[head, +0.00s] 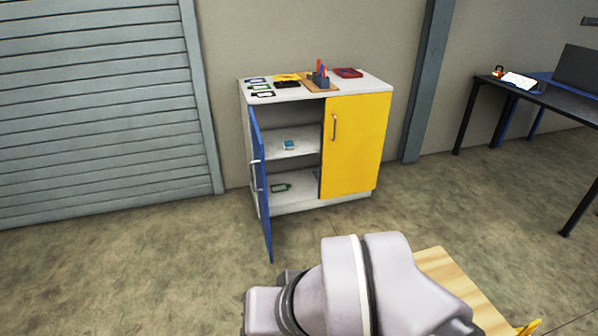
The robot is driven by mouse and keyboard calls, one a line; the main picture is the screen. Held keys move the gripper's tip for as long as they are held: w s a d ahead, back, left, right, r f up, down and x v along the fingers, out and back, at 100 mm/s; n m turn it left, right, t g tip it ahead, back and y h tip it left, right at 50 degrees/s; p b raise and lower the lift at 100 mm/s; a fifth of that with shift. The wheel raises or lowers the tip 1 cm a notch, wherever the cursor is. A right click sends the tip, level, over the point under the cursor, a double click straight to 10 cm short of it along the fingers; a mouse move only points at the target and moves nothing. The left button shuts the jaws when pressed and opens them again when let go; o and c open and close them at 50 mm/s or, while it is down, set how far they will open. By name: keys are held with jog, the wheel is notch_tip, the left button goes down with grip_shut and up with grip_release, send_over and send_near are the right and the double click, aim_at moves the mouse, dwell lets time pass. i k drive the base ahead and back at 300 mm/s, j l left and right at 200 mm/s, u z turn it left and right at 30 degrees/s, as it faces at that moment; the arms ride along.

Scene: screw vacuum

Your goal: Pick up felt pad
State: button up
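I cannot tell for sure which thing is the felt pad. In the head view, a small light-blue item (288,145) lies on the middle shelf of the cabinet (352,196). A flat green-edged item (281,188) lies on the cabinet floor. Several small flat cards (262,87) lie at the left of the cabinet top. My arm shows at the bottom of the view, well in front of the cabinet. My gripper is out of view.
The cabinet's blue left door (262,190) stands open toward me; its yellow right door (355,145) is shut. A wooden board (331,86) with tools and a red tray (348,73) are on top. A dark desk (545,95) stands right. Open floor lies before the cabinet.

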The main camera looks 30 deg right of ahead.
aim_at(288, 145)
jog(key=i+j+z, duration=0.1)
jog(key=j+z, duration=0.35)
jog(key=j, duration=0.3)
jog(key=j+z, duration=0.45)
jog(key=j, duration=0.25)
jog(key=i+j+z, duration=0.25)
jog(key=i+j, duration=0.2)
jog(key=i, duration=0.35)
jog(key=i+j+z, duration=0.25)
jog(key=i+j, duration=0.3)
jog(key=i, duration=0.25)
jog(key=i+j+z, duration=0.25)
jog(key=i+j, duration=0.45)
jog(key=i+j+z, duration=0.25)
jog(key=i+j, duration=0.35)
jog(key=j, duration=0.3)
